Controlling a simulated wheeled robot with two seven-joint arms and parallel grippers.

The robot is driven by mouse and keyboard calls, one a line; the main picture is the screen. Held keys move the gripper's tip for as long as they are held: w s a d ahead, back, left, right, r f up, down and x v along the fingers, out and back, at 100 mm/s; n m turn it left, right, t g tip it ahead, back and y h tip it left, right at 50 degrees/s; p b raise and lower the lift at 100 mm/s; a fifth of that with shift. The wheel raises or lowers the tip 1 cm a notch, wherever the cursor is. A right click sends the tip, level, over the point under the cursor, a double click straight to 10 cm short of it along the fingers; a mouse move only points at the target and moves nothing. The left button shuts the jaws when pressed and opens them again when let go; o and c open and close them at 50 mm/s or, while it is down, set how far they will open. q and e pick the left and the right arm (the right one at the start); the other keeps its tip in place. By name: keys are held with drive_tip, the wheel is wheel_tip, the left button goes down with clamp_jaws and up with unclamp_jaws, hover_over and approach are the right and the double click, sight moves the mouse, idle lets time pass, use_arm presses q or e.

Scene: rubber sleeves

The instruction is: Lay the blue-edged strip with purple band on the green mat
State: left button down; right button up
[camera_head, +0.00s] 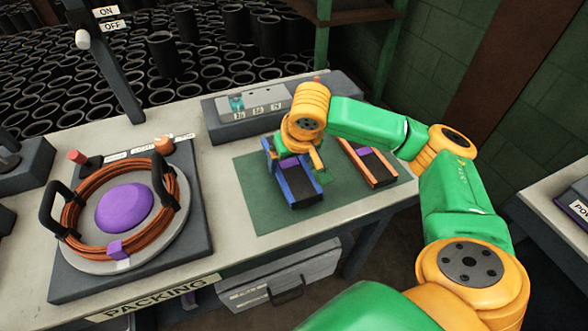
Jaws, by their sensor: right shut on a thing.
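The blue-edged strip (299,189) has a dark middle and shows over the green mat (262,212). A bit of purple shows near its upper end, partly covered by my gripper. My right gripper (301,160) is shut on this strip from above, with the arm reaching in from the right. I cannot tell whether the strip touches the mat. My left gripper is out of view.
An orange-edged strip with a purple band (372,166) lies on the mat's right side. A grey box with slots (248,110) stands behind the mat. A round plate with a coiled orange cable and purple dome (124,208) fills the left.

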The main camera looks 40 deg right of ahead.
sight(294, 166)
drive_tip(key=f, duration=0.4)
drive_tip(key=shift+w+d, duration=0.2)
drive_tip(key=shift+d, duration=0.2)
drive_tip(key=shift+f, duration=0.1)
drive_tip(key=o, duration=0.8)
drive_tip(key=shift+o, duration=0.2)
drive_tip(key=shift+r, duration=0.3)
drive_tip(key=p+v, duration=0.2)
drive_tip(key=v, duration=0.9)
drive_tip(key=shift+s+a+r, duration=0.15)
drive_tip(key=shift+s+r, duration=0.1)
